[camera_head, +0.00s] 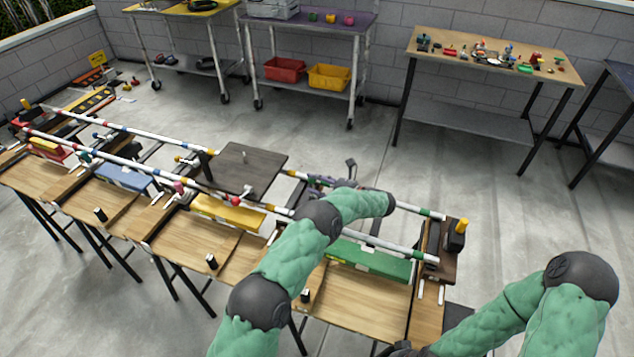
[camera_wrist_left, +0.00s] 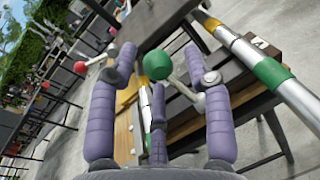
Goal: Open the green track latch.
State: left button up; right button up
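My left gripper (camera_wrist_left: 158,60) has purple fingers spread apart around the first ball, with no visible grip. In the head view my left gripper (camera_head: 325,182) is small and partly hidden behind my green arm, above the rails at the far side of the green section. I cannot make out the latch in the head view. My right arm shows at the lower right; its gripper is outside the picture.
The white rails have coloured bands. A green block (camera_head: 372,259), yellow block (camera_head: 228,212) and blue block (camera_head: 122,178) lie along the wooden tables. A dark plate (camera_head: 243,168) stands near the rails. A red ball (camera_wrist_left: 80,67) shows at the left wrist view's left. Carts and a tool table stand behind.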

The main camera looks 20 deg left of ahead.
pick_arm(q)
jog(key=shift+r, duration=0.1)
jog(key=v, duration=1.2)
jog(key=shift+s, duration=0.1)
